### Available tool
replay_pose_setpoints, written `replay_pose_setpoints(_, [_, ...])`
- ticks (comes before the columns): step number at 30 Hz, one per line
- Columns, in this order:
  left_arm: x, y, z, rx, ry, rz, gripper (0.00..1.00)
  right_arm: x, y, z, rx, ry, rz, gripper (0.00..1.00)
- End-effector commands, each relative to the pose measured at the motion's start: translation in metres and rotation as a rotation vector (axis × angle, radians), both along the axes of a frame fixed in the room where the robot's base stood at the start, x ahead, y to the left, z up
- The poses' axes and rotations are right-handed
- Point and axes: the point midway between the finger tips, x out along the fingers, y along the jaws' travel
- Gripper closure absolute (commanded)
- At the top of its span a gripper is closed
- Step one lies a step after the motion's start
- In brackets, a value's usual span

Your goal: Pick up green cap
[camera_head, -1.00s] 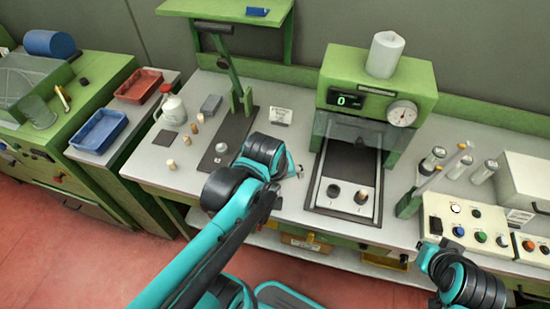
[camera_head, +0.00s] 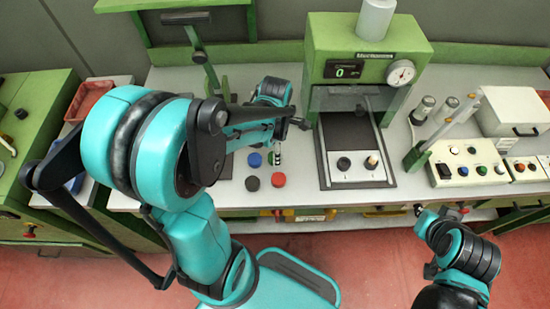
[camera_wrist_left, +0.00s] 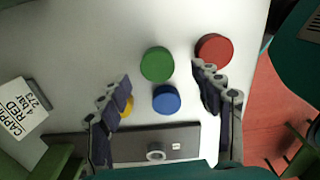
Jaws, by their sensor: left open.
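The green cap (camera_wrist_left: 157,64) is a round disc lying on the pale bench top in the left wrist view. My left gripper (camera_wrist_left: 161,75) is open and empty, its two dark fingers apart on either side of the green cap's near side. A blue cap (camera_wrist_left: 166,99) lies just below the green one, between the fingers. A red cap (camera_wrist_left: 213,49) lies by the right fingertip, and a yellow cap (camera_wrist_left: 125,107) is partly hidden behind the left finger. In the head view my left arm hides part of this area, and I cannot clearly pick out the green cap there.
A printed card (camera_wrist_left: 20,108) lies left of the caps in the wrist view. The green press (camera_head: 365,60) with a grey base plate (camera_head: 385,178) stands right of my left gripper. A button box (camera_head: 470,165) is further right. The bench's front edge is close to the caps.

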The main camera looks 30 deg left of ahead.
Motion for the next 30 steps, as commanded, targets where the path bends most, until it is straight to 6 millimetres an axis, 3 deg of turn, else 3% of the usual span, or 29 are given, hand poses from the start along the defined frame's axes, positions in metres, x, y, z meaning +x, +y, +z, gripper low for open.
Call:
replay_pose_setpoints(6, [0.003,0.002,-0.037,0.001,-0.001,0.0,0.35,0.0,0.0,-0.021,0.0,0.0,0.0,1.0])
replay_pose_setpoints(14, [0.003,0.002,-0.041,0.0,-0.001,-0.001,0.35,0.0,0.0,-0.02,0.0,0.0,0.0,1.0])
replay_pose_setpoints(19, [0.003,0.002,-0.041,0.0,-0.001,-0.002,0.73,0.0,0.0,-0.02,0.0,0.0,0.0,1.0])
replay_pose_setpoints(30, [0.003,0.002,-0.04,0.0,-0.001,-0.002,0.73,0.0,0.0,-0.02,0.0,0.0,0.0,1.0])
